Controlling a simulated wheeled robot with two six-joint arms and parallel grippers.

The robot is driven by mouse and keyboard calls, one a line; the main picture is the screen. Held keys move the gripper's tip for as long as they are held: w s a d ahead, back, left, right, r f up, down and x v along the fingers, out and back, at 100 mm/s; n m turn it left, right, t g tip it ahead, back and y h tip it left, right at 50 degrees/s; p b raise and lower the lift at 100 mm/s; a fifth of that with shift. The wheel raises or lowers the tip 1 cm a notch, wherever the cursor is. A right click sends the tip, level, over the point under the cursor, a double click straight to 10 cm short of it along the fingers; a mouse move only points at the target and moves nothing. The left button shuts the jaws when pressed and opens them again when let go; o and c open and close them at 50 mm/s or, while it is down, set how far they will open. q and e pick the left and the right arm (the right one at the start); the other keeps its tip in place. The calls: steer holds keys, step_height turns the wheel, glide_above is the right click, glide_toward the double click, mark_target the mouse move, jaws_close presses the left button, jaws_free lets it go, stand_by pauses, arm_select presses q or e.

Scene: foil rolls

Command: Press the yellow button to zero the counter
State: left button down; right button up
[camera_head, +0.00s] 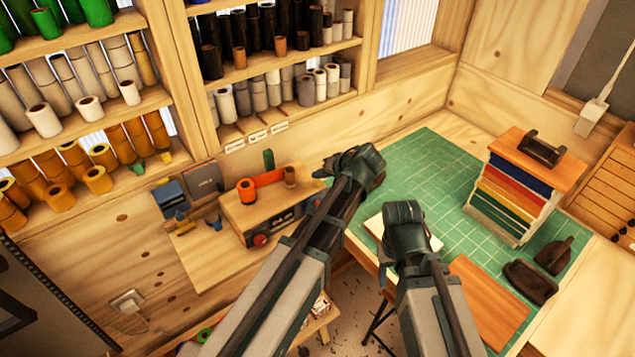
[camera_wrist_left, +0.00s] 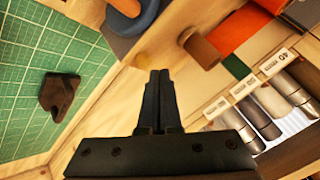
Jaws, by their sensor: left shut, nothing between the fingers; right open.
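In the left wrist view a small round yellowish spot (camera_wrist_left: 142,61), probably the yellow button, shows on the wood just beyond my fingertips. I cannot tell whether they touch it. My left gripper (camera_wrist_left: 159,76) is shut with nothing between its fingers. In the head view my left gripper (camera_head: 352,168) is above the right end of the wooden bench unit and hides the button from that view. The wooden unit (camera_head: 262,213) has a dark panel (camera_head: 283,223) on its front, possibly the counter. My right gripper (camera_head: 404,222) is over the green mat's near-left edge; its fingers are hidden.
The green mat (camera_head: 420,165) carries a colored sheet rack (camera_head: 515,190) and dark tools (camera_head: 530,281).

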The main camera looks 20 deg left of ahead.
mark_target(320, 188)
arm_select(q)
steer(key=shift+f, duration=0.35)
steer(key=shift+f+b, duration=0.5)
steer(key=shift+b, duration=0.25)
stand_by(0.3)
steer(key=shift+r, duration=0.15)
steer(key=shift+r+p, duration=0.8)
steer(key=shift+p, duration=0.15)
step_height(320, 188, up, 5)
steer(key=p, duration=0.5)
stand_by(0.7)
